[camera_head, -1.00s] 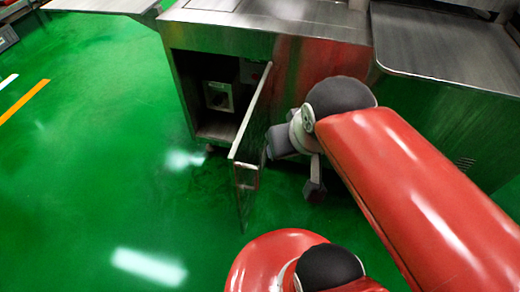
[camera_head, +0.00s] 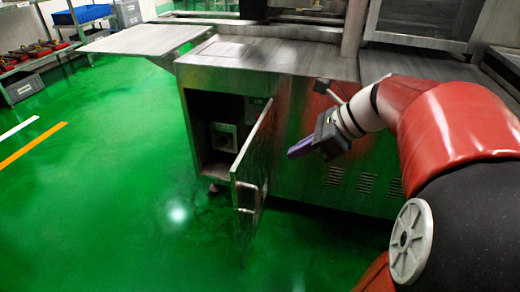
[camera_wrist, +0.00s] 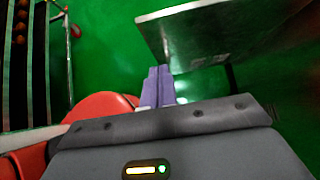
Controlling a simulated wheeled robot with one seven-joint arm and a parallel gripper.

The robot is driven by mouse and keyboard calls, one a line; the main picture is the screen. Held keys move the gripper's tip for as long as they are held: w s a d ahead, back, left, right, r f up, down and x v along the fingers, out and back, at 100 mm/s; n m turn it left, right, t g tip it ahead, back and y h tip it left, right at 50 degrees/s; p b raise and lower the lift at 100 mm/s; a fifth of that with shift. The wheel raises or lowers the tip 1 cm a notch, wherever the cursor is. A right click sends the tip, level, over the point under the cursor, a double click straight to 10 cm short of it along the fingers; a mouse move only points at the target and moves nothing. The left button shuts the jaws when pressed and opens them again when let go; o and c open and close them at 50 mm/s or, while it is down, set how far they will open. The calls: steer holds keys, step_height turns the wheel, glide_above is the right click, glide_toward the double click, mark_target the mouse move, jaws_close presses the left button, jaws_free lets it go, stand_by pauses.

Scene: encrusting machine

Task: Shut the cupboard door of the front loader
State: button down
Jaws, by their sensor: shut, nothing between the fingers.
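The cupboard door (camera_head: 253,165) of the steel machine is a flat metal panel with a bar handle near its lower free edge. It stands open, swung out from the right side of the cupboard opening. The open cupboard (camera_head: 203,125) shows a small box with a switch inside. My gripper (camera_head: 290,153) is shut and empty, with purple fingers pointing left, on the right of the door. In the wrist view the fingers (camera_wrist: 159,70) are together, and a metal panel that looks like the door (camera_wrist: 225,30) is ahead and to the right. Contact is not visible.
The steel machine body (camera_head: 320,170) with vent slots stands behind my gripper. A flat metal shelf (camera_head: 140,40) juts out at its left. A rack (camera_head: 40,55) with tools and a blue bin (camera_head: 82,15) stands far left. The green floor left of the door is clear.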

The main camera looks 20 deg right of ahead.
mark_target(241, 169)
steer(key=x, duration=0.3)
steer(key=r+b+x, duration=0.1)
steer(key=x, duration=0.3)
steer(key=w+a+b+x, duration=0.1)
steer(key=x, duration=0.3)
steer(key=shift+w+a+r, duration=0.1)
steer(key=shift+a+r, duration=0.1)
steer(key=shift+a, duration=0.05)
steer(key=shift+w+a, duration=0.25)
steer(key=shift+a, duration=0.1)
steer(key=shift+a+r, duration=0.1)
